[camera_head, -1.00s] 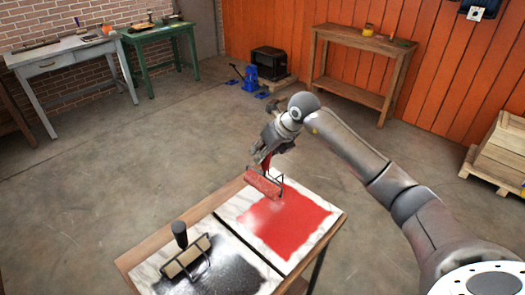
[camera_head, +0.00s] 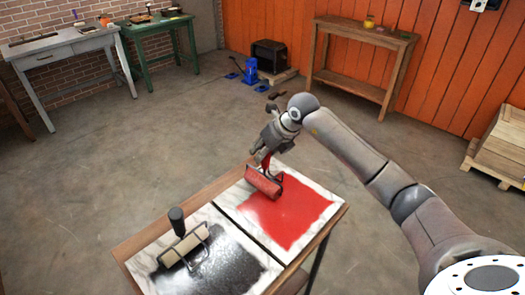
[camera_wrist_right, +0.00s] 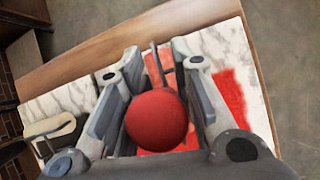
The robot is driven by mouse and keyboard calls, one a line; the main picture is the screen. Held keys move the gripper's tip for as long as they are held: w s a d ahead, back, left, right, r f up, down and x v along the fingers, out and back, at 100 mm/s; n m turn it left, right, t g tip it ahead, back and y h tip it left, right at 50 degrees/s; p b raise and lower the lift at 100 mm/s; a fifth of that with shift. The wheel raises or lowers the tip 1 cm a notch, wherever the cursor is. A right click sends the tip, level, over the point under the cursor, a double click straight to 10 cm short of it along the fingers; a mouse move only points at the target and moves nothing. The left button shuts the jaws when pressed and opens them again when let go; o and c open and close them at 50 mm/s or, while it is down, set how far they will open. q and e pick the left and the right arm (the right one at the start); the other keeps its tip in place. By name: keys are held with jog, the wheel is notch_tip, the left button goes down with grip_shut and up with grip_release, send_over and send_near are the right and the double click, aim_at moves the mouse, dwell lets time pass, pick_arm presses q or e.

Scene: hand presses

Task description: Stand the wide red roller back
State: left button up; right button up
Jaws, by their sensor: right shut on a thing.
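The wide red roller (camera_head: 264,183) is at the far edge of the red-inked marble slab (camera_head: 296,239). Its handle is upright in my right gripper (camera_head: 270,146), which is shut on it. In the right wrist view the round red handle end (camera_wrist_right: 157,119) sits between the two fingers of the gripper (camera_wrist_right: 153,105). I cannot tell whether the roller touches the slab. My left gripper is not in view.
A second roller (camera_head: 184,246) with a black handle rests on the black-inked slab (camera_head: 225,268) to the left. Both slabs lie on a wooden table (camera_head: 122,247). A wooden bench (camera_head: 350,86) stands at the back wall.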

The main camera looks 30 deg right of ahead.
jog(key=o, duration=1.1)
jog(key=shift+c, duration=0.2)
jog(key=o, duration=0.4)
jog(key=shift+p+v, duration=1.35)
jog(key=shift+v, duration=1.05)
jog(key=p+v, duration=0.2)
jog(key=v, duration=0.2)
jog(key=shift+s+r, duration=0.1)
jog(key=shift+s, duration=0.05)
